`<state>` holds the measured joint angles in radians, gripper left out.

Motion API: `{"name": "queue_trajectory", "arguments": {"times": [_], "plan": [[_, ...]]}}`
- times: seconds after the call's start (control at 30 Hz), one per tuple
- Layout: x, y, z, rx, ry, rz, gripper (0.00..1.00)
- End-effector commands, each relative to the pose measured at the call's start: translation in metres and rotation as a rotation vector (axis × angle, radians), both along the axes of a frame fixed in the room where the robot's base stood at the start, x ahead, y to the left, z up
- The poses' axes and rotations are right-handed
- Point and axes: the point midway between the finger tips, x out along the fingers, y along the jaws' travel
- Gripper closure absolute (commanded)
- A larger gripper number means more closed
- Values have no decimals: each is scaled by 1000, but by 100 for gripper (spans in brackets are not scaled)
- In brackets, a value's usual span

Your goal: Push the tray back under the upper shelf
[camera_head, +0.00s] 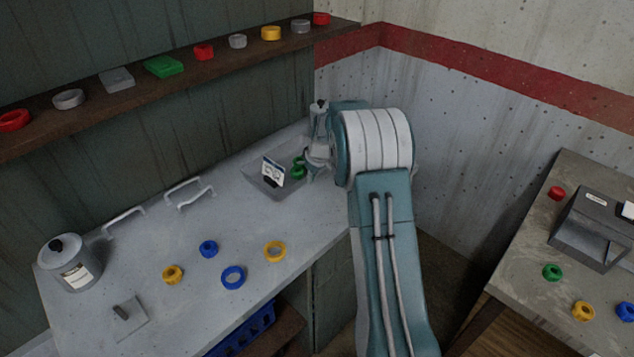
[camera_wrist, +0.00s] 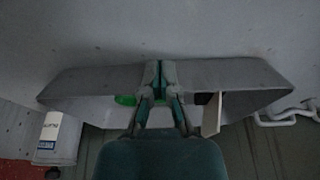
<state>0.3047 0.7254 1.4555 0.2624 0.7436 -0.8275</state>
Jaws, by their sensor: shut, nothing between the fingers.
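The grey tray (camera_head: 257,186) sits on the counter at the back, in front of the wall below the upper shelf (camera_head: 130,88). It holds a green ring piece (camera_head: 298,172) and a white label card (camera_head: 272,172). My gripper (camera_head: 309,172) is at the tray's right end in the head view, partly hidden by my arm. In the wrist view my gripper (camera_wrist: 158,72) is shut and empty, with its fingertips over the middle of the tray's wall (camera_wrist: 90,77). I cannot tell whether they touch it. The green piece (camera_wrist: 125,100) and card (camera_wrist: 212,114) show on either side.
Two white handles (camera_head: 188,193) lie left of the tray. A lidded canister (camera_head: 70,262), blue and yellow rings (camera_head: 233,277) and a small plate (camera_head: 124,316) stand on the counter. A side table (camera_head: 530,240) is at right. The counter between tray and rings is clear.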

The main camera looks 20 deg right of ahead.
Motion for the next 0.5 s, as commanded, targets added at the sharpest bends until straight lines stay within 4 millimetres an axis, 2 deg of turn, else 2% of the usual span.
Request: {"name": "queue_trajectory", "arguments": {"times": [0.3,0.5], "plan": [[46,17,-1,-1,-1,2,100],[64,24,0,0,0,1,100]]}}
